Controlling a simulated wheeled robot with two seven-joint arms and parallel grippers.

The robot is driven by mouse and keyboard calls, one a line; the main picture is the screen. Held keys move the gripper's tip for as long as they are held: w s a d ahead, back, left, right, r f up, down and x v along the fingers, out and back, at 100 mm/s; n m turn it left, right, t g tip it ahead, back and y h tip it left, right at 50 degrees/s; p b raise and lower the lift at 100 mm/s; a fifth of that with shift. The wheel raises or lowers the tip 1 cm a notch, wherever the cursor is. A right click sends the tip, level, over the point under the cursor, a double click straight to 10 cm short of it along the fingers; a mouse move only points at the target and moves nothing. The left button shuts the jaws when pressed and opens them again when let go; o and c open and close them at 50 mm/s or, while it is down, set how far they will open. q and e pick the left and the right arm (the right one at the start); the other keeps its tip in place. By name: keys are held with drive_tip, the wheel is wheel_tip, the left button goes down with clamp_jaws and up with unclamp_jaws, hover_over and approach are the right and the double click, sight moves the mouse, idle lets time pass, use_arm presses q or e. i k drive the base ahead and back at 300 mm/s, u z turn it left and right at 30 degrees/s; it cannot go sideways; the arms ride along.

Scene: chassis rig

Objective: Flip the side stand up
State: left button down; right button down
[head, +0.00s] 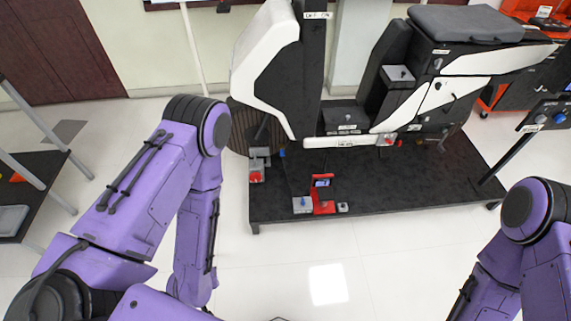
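The chassis rig (352,141), like a motorcycle body with white and black panels and a dark grey seat (465,23), stands over a low black platform (400,182). I cannot make out the side stand for certain. Thin dark parts (441,143) hang below the chassis at the right, too small to identify. My purple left arm comes in from the left and bends down in front of the platform's left end. My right arm is at the lower right. Neither gripper is in view.
On the platform's front edge stand a red fixture (323,195) with a small screen and a grey block (302,205). A grey and red box (257,171) is at its left end. A control post (507,158) stands at the right. The white floor in front is clear.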

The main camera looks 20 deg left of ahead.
sight(322, 171)
drive_tip(key=u, duration=0.3)
drive_tip(key=i, duration=1.4)
drive_tip(key=z, duration=0.65)
